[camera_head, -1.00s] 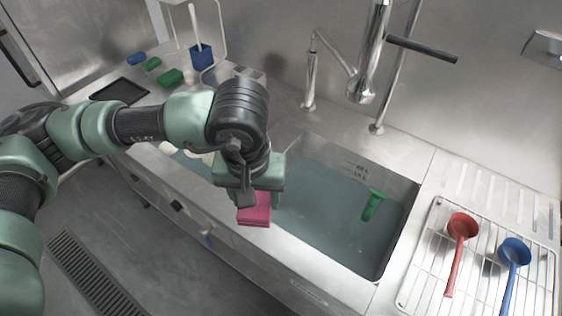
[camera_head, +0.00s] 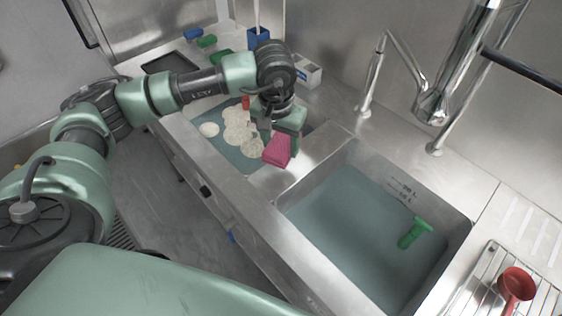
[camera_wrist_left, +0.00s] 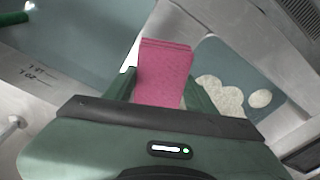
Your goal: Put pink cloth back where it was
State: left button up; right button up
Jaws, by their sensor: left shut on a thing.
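The pink cloth (camera_head: 277,150) is a folded block held in my left gripper (camera_head: 284,134). In the head view it hangs tilted above the divider between the two sink basins, near the left basin's right edge. In the left wrist view the pink cloth (camera_wrist_left: 164,72) sits between the two green fingers, which are shut on it. Its contact with anything below cannot be told. My right gripper is not in view.
The left basin (camera_head: 205,115) holds water and several pale round items (camera_head: 238,135). The right basin (camera_head: 350,215) holds water and a green item (camera_head: 414,232). A red ladle (camera_head: 516,284) lies on a rack at right. A blue holder (camera_head: 258,38), a dark tray (camera_head: 170,63) and green blocks (camera_head: 207,41) stand behind.

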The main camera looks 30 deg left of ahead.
aim_at(280, 147)
pick_arm(q)
notch_tip(280, 147, down, 3)
jog(key=shift+s+f, duration=0.1)
notch_tip(280, 147, down, 5)
jog(key=shift+r+p, duration=0.1)
jog(key=shift+p, duration=0.65)
jog(key=shift+f, duration=0.3)
jog(key=shift+d, duration=0.1)
jog(key=shift+f, duration=0.15)
jog(key=o, duration=1.3)
